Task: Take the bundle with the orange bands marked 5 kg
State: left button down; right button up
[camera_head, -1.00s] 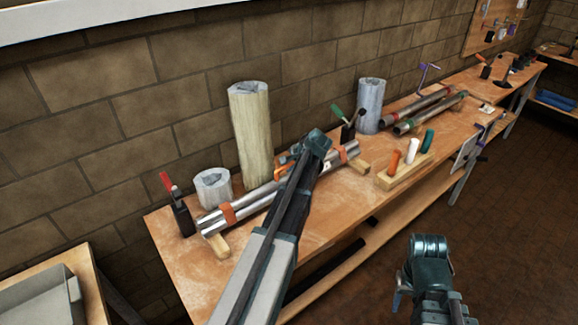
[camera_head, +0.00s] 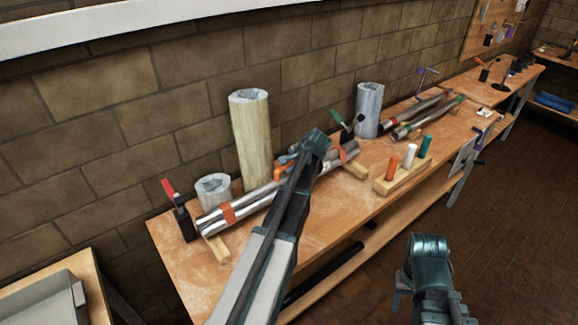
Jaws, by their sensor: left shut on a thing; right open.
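A bundle of shiny metal tubes (camera_head: 258,200) with an orange band near each end lies lengthwise over two wooden blocks on the workbench (camera_head: 300,235). No weight mark can be read on it. My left gripper (camera_head: 292,172) is shut on the middle of this bundle. My arm hides that part and the fingertips. Whether the tubes touch the blocks is hard to tell. My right gripper (camera_head: 404,282) is open and empty, in front of the bench, seen partly from above.
Behind the bundle stand a tall pale roll (camera_head: 252,140), a short grey roll (camera_head: 213,190) and clamps with red (camera_head: 168,187) and green handles. Further right are a grey roll (camera_head: 369,110), another tube bundle (camera_head: 425,118) and a wooden block with coloured handles (camera_head: 403,178).

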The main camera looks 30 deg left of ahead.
pick_arm(q)
jog(key=shift+r+p, duration=1.9)
jog(key=shift+r, duration=0.2)
jog(key=shift+f, duration=0.15)
